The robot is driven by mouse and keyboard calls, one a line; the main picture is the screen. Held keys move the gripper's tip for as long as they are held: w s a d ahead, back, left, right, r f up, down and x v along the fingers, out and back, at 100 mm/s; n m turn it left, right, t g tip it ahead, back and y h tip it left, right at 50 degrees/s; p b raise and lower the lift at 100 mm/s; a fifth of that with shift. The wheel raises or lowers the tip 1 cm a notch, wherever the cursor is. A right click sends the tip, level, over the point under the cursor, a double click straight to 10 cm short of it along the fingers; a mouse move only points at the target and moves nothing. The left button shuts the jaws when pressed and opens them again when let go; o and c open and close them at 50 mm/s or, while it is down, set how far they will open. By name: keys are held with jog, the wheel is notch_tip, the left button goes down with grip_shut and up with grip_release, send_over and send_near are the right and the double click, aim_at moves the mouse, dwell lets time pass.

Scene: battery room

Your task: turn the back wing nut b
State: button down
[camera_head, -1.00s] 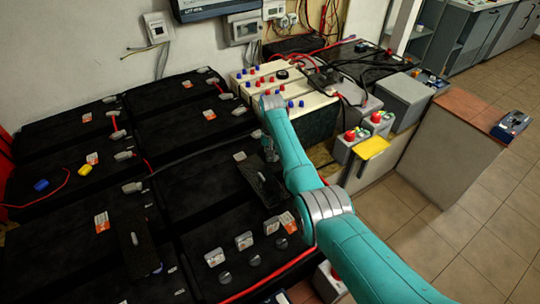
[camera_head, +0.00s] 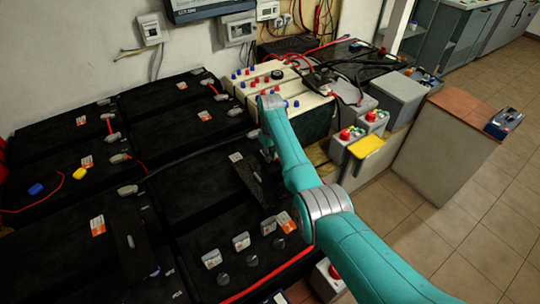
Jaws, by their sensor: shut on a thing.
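My arm reaches in from the lower right over the black batteries. My gripper (camera_head: 267,156) is small and dark, under the teal wrist at the middle of the view. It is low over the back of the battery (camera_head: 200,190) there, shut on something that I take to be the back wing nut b. The nut itself is hidden by the fingers and too small to make out. A dark flat piece (camera_head: 250,182) lies just in front of the gripper on the battery top.
Cream batteries (camera_head: 285,88) with red and blue caps stand behind the wrist. Grey boxes with red buttons (camera_head: 345,134) stand to the right.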

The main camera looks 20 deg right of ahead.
dwell(0.3)
jog(key=c, duration=1.2)
grip_release()
jog(key=shift+r, duration=0.1)
notch_tip(320, 180, up, 12)
jog(key=shift+d, duration=0.1)
